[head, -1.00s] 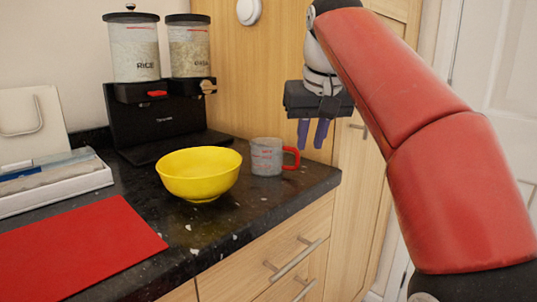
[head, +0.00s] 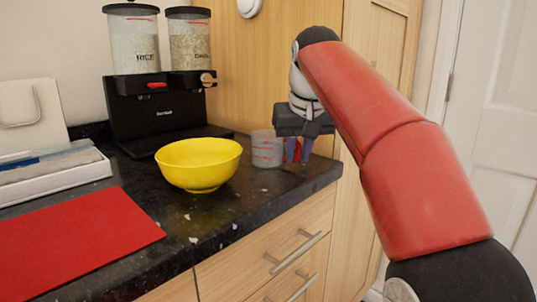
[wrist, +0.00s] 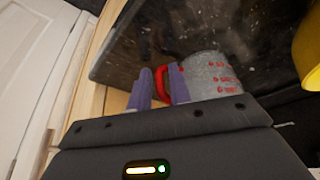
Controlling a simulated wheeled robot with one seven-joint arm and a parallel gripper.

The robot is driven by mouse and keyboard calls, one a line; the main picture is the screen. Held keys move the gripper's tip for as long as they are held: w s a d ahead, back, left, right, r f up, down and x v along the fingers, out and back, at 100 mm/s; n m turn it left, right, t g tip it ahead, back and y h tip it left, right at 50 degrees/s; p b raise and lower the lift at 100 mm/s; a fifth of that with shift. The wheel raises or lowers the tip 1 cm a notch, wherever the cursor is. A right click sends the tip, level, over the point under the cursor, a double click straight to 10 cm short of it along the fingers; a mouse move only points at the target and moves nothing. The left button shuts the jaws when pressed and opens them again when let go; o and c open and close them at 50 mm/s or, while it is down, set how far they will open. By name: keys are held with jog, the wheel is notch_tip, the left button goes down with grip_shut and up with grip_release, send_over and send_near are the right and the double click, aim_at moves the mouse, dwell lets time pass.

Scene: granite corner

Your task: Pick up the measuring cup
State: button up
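The measuring cup (head: 266,150) is clear grey with red markings and a red handle. It stands upright on the dark counter, right of the yellow bowl, and its handle faces right. My gripper (head: 298,151) is at the handle, with purple fingers pointing down and a small gap between them. Red of the handle shows between the fingers in the head view. In the wrist view, the cup (wrist: 208,76) is right of my gripper (wrist: 150,86), and the right finger covers part of the handle (wrist: 178,85). I cannot tell whether the fingers touch it.
The yellow bowl (head: 199,166) stands close to the cup's left. A black dispenser (head: 155,115) with two clear canisters is behind it. A red mat (head: 75,245) and a white tray (head: 55,180) lie to the left. The counter's right edge is near my gripper.

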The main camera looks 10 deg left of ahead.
grip_shut()
jog(key=shift+r, duration=0.15)
